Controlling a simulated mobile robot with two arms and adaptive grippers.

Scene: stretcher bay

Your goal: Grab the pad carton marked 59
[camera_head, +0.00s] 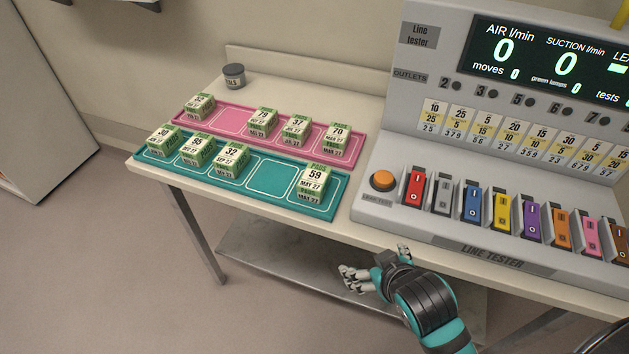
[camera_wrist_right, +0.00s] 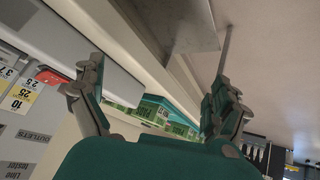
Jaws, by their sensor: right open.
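The pad carton marked 59 (camera_head: 311,184) is a small white and green box. It stands at the right end of the teal tray (camera_head: 262,197), near the table's front edge, with an empty slot to its left. My right gripper (camera_head: 372,270) is open and empty, in front of the table edge, to the right of and nearer than the carton. In the right wrist view the open fingers (camera_wrist_right: 155,95) show, with the teal tray (camera_wrist_right: 172,108) and green-white cartons beyond, between them; no number can be read there. My left gripper is not in view.
Other pad cartons, such as 32 (camera_head: 230,159), stand on the teal tray and on the pink tray (camera_head: 232,121) behind. The line tester (camera_head: 470,200) with coloured switches fills the right side. A lower shelf (camera_head: 300,265) sits beneath.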

